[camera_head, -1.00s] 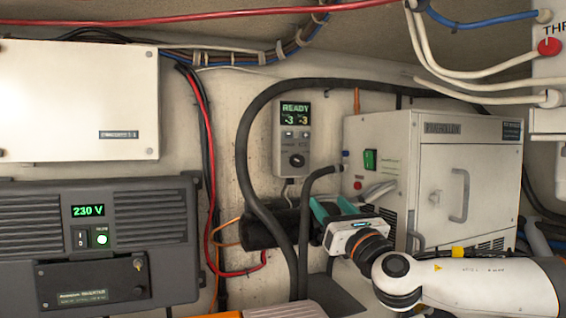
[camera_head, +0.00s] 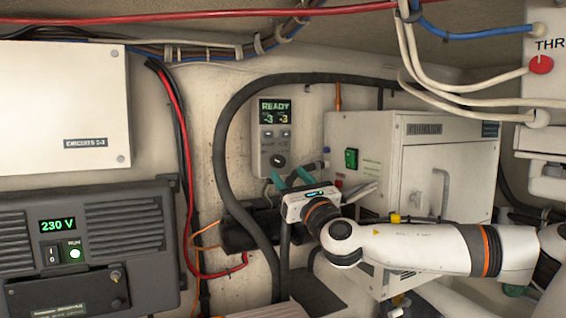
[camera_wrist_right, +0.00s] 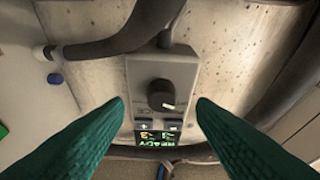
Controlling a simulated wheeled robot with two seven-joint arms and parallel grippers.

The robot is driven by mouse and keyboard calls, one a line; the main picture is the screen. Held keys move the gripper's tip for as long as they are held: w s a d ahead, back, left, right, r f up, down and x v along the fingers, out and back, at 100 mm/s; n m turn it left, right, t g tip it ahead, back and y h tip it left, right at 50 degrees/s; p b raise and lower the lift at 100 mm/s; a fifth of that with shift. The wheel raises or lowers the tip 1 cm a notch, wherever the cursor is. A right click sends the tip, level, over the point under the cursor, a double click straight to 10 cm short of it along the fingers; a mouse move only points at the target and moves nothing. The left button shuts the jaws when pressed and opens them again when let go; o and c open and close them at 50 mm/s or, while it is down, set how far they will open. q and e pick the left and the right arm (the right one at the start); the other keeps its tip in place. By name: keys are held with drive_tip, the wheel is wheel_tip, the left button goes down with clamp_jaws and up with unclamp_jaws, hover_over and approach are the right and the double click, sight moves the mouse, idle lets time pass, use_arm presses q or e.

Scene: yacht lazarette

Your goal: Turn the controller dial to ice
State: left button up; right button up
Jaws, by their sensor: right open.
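The controller (camera_head: 274,133) is a small grey box on the back wall, with a lit screen that reads READY and two small numbers. Its black dial (camera_head: 277,160) sits on the lower part of the box. In the right wrist view the controller (camera_wrist_right: 187,70) appears upside down, and the dial (camera_wrist_right: 161,96) has a pale pointer mark. My right gripper (camera_head: 288,180) has green fingers and is just below and in front of the dial. It is open, with a finger on each side of the dial in the wrist view, apart from it. My left gripper is not in view.
A thick black hose (camera_head: 222,135) arches around the controller. A white cabinet (camera_head: 365,135) with a green switch stands to the right. A grey inverter (camera_head: 125,215) reading 230 V is at left, below a white box (camera_head: 60,105).

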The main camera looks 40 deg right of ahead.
sight(280, 165)
drive_tip(key=shift+p+x, duration=0.65)
drive_tip(key=shift+x, duration=1.35)
drive_tip(key=shift+c, duration=0.3)
drive_tip(key=c, duration=0.9)
